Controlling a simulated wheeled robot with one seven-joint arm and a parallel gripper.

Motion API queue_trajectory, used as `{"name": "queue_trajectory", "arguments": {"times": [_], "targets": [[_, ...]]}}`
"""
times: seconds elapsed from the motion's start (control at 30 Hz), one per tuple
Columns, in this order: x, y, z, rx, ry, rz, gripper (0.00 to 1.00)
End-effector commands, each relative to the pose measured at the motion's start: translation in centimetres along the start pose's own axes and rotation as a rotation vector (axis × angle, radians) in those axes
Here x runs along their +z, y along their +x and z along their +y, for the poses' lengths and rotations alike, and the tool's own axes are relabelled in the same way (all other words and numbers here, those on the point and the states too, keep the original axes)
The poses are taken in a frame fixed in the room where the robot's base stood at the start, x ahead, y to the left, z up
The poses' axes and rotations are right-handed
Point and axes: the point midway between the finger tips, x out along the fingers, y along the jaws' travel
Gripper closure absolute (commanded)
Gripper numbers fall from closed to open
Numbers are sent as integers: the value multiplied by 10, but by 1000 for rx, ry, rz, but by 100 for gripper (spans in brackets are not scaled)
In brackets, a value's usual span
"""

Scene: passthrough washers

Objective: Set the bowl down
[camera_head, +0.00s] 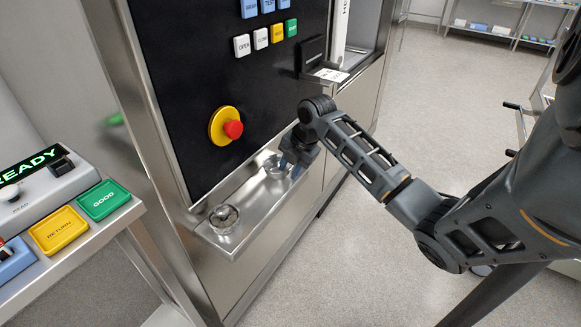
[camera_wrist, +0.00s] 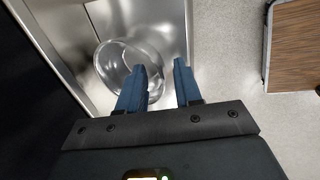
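A shiny metal bowl (camera_wrist: 112,62) sits upright on the steel ledge (camera_wrist: 172,22), which is the shallow tray (camera_head: 249,192) on the machine's front in the head view. The bowl (camera_head: 271,163) is near the tray's right end, partly hidden by my gripper (camera_head: 290,164). In the wrist view my gripper (camera_wrist: 161,65) has its two blue fingers apart. The left finger overlaps the bowl and the right finger is outside it, so the bowl's right rim lies between them. I see no finger pressed on the rim from both sides.
A second metal bowl (camera_head: 224,216) with small dark contents stands at the tray's left end. A red stop button (camera_head: 233,129) juts from the panel above.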

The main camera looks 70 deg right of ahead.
Motion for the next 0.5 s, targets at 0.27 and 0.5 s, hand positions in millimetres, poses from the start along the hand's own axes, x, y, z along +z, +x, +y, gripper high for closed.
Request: {"name": "queue_trajectory", "arguments": {"times": [0.27,0.5], "targets": [[0,-18,1,3,-1,-1,66],[0,-66,0,3,-2,-2,66]]}}
